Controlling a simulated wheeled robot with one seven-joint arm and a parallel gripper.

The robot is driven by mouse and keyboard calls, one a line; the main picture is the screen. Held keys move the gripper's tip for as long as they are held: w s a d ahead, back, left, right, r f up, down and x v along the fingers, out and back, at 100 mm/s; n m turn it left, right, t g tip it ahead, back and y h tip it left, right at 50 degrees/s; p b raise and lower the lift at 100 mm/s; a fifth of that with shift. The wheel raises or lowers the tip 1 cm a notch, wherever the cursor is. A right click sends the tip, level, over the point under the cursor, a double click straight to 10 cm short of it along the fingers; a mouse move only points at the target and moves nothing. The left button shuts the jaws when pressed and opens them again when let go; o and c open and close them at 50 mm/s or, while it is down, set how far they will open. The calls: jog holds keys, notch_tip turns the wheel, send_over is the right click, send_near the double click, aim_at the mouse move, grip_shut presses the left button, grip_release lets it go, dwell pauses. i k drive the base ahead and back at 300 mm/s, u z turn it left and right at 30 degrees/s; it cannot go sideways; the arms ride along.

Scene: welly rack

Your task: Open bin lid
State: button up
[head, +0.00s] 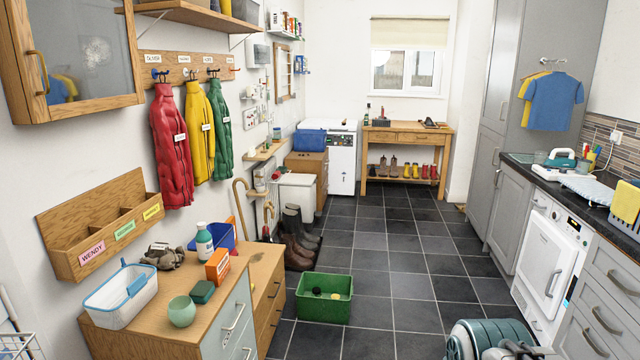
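A white bin-like box (299,195) stands against the left wall, beyond the boots and in front of a wooden cabinet. Its flat pale top (297,180) looks shut, though its edge and any handle are too small to make out. Boots in front hide its lower part. No gripper fingers can be made out in the head view. Teal, white and dark parts at the bottom right edge look like my own arm, well apart from the box.
A green crate (325,308) with small dark and yellow items sits on the floor. Boots (299,235) stand by the left wall. A wooden drawer unit (150,335) fills the near left; grey cabinets (510,215) line the right. The tiled floor (400,260) between is clear.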

aim_at(293, 179)
jog(key=k, duration=0.6)
jog(key=z, duration=0.15)
jog(key=i, duration=2.8)
jog(key=z, duration=0.45)
jog(key=i, duration=1.65)
jog(key=u, duration=0.35)
jog(key=i, duration=1.55)
jog(key=u, duration=0.7)
jog(key=i, duration=2.9)
jog(key=u, duration=0.15)
